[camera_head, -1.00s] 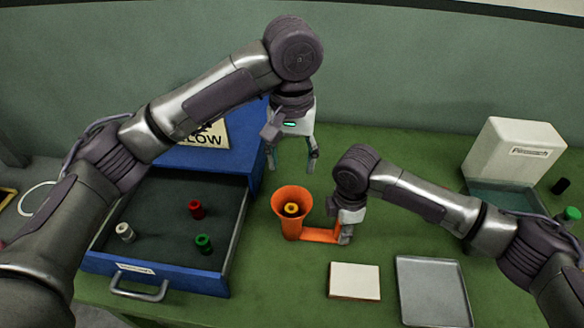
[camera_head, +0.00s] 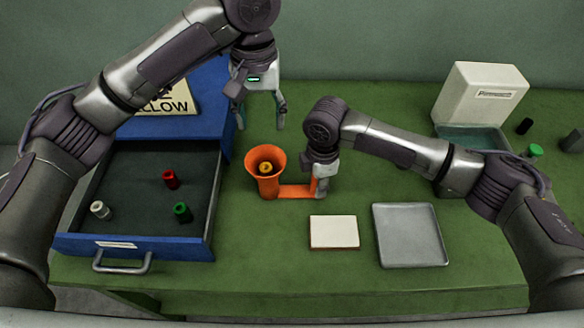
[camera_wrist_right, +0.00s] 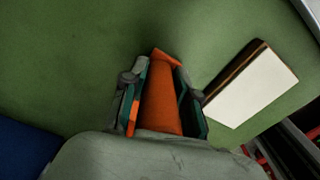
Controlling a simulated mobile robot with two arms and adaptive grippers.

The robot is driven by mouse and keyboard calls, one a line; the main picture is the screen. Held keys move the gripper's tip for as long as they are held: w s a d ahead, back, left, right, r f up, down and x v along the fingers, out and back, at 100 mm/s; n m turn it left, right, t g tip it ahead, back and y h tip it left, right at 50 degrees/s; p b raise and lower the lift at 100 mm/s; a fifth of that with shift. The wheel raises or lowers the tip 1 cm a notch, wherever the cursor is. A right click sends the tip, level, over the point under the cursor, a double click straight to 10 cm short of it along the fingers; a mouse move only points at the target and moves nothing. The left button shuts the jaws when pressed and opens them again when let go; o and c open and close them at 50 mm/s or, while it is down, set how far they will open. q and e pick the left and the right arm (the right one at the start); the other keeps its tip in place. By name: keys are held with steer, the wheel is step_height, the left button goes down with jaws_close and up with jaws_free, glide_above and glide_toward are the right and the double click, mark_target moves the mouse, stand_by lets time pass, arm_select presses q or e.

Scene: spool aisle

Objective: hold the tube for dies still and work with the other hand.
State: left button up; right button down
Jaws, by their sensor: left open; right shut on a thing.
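The orange tube for dies (camera_head: 265,183) stands upright on the green table, its flared mouth facing up. A yellow piece (camera_head: 266,168) sits inside the mouth; how deep it goes is hidden. My right gripper (camera_head: 320,192) is shut on the orange handle that reaches out to the right of the tube. In the right wrist view the orange handle (camera_wrist_right: 160,100) lies between the fingers of my right gripper (camera_wrist_right: 160,95). My left gripper (camera_head: 260,115) is open and empty, in the air above and behind the tube.
An open blue drawer (camera_head: 190,247) at the left holds a red (camera_head: 170,179), a green (camera_head: 182,212) and a white spool (camera_head: 100,210). A white block (camera_head: 334,232) and a grey tray (camera_head: 410,236) lie at front right. A white bin (camera_head: 482,95) stands at back right.

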stand_by(0.3)
steer(key=c, duration=0.8)
jaws_free()
step_height(320, 180, up, 12)
steer(key=shift+r, duration=0.1)
